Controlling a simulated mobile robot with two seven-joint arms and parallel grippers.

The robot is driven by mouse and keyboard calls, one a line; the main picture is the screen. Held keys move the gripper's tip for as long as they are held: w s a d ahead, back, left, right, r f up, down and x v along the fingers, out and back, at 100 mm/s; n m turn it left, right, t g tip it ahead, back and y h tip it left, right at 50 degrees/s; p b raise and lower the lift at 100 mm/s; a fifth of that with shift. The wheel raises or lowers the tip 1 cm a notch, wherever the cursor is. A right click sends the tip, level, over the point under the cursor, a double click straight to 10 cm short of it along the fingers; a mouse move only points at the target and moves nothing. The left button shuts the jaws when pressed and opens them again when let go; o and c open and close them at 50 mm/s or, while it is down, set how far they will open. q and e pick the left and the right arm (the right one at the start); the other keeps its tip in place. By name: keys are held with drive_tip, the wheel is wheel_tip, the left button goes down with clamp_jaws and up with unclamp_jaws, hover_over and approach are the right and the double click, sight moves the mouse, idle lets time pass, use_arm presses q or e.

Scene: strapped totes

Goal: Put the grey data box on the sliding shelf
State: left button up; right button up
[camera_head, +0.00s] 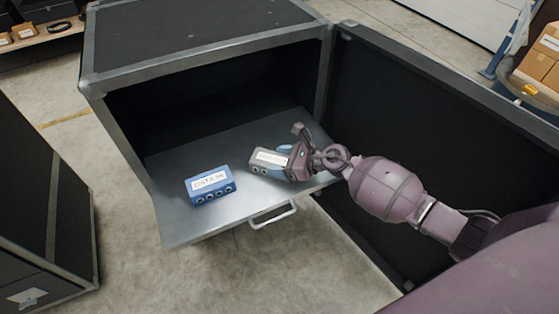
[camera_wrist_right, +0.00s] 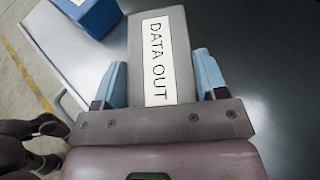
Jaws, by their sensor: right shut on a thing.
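The grey data box (camera_head: 270,160) has a white label, which reads "DATA OUT" in the right wrist view (camera_wrist_right: 159,60). My right gripper (camera_head: 287,162) is shut on the box, with a blue finger on each side of it in the right wrist view (camera_wrist_right: 160,78). The sliding shelf (camera_head: 180,222) is a grey metal sheet pulled out of a black case, with a handle (camera_head: 272,214) at its front edge. The grey box is over the right part of the shelf, at or just above its surface; I cannot tell if it touches. My left gripper is not in view.
A blue box (camera_head: 210,186) with a white label sits on the shelf, left of the grey box; it also shows in the right wrist view (camera_wrist_right: 92,14). The case's open door (camera_head: 385,130) stands to the right. Another black case (camera_head: 40,215) is at the left.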

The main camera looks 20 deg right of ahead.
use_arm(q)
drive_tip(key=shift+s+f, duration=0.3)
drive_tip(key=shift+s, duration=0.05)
use_arm(e)
drive_tip(key=o, duration=1.3)
drive_tip(key=shift+f, duration=0.1)
